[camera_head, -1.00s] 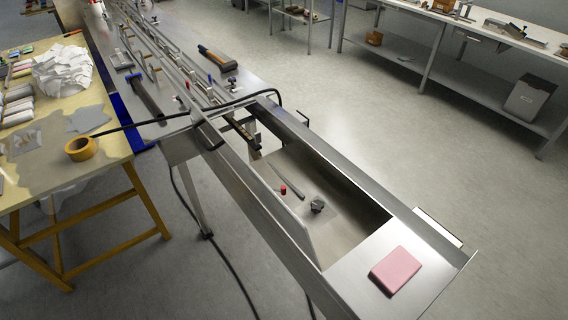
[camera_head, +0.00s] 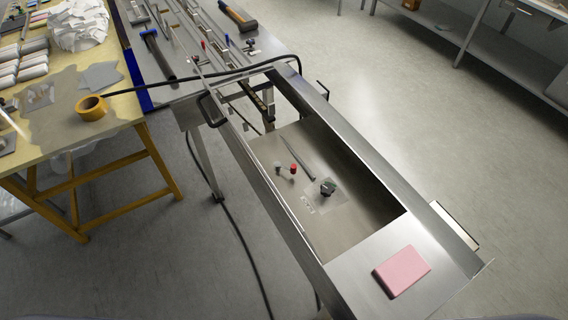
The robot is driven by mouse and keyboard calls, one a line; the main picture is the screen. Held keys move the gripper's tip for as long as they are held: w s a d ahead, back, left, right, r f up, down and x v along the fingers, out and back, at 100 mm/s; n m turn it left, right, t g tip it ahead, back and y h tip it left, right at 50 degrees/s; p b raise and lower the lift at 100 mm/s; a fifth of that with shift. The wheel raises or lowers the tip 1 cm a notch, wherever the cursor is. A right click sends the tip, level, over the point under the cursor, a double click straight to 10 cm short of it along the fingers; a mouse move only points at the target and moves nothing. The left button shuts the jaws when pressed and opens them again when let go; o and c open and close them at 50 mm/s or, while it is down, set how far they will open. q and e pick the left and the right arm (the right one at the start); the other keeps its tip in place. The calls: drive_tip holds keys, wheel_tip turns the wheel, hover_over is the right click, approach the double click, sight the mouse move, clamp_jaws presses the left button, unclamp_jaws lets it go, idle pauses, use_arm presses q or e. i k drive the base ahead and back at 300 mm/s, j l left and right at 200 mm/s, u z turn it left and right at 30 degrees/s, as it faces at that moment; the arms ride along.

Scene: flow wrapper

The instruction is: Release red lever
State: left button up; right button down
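A small red-topped lever or knob (camera_head: 293,168) stands inside the sunken bay of the steel machine (camera_head: 345,245). A grey-topped pin (camera_head: 278,167) is just left of it, and a dark knob (camera_head: 327,187) on a pale plate is to its lower right. A thin grey rod (camera_head: 298,158) lies behind them. Neither of my grippers is in view, and nothing touches the red parts.
A pink block (camera_head: 402,271) lies on the machine's near end plate. A black cable (camera_head: 240,73) crosses the machine. A yellow-legged table (camera_head: 45,140) with an orange tape roll (camera_head: 91,107) stands at left. The floor (camera_head: 400,140) to the right is clear.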

sight(278, 166)
drive_tip(key=k+l+u, duration=0.5)
drive_tip(key=l, duration=0.15)
drive_tip(key=l+u, duration=0.25)
drive_tip(key=l, duration=0.3)
drive_tip(key=k+l+u, duration=0.1)
drive_tip(key=l+u, duration=0.15)
drive_tip(key=l, duration=0.3)
